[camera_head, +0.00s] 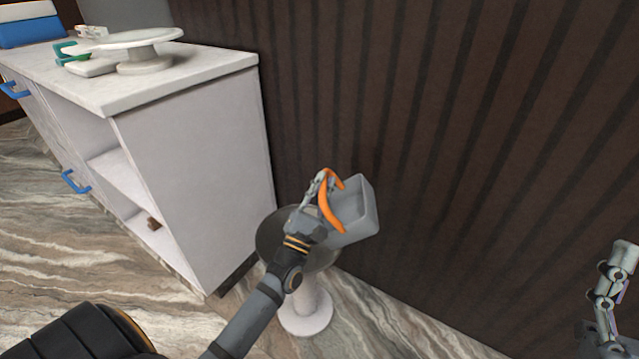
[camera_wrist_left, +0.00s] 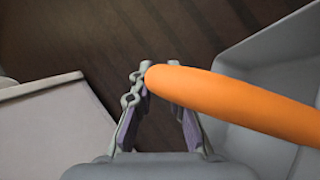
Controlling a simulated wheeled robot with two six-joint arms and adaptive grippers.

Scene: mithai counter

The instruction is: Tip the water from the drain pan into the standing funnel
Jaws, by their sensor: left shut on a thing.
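My left gripper (camera_head: 325,185) is shut on the orange handle (camera_head: 330,210) of the grey drain pan (camera_head: 362,205). In the left wrist view my left gripper (camera_wrist_left: 160,75) has the orange handle (camera_wrist_left: 240,102) at its fingertips, with the grey pan (camera_wrist_left: 240,75) to the right. The pan is held tilted above the standing funnel, partly over its right side. The standing funnel (camera_head: 270,240) has a dark, wide top on a white stem and round foot. The arm and pan hide much of its top. I cannot make out water. My right gripper (camera_head: 622,262) is at the right edge.
A white counter (camera_head: 190,85) with open shelves stands at the left, its end near the funnel. A white round stand (camera_head: 145,62) is on it. A dark ribbed wall (camera_head: 440,130) rises close behind the pan. Marbled floor (camera_head: 400,325) is clear in front.

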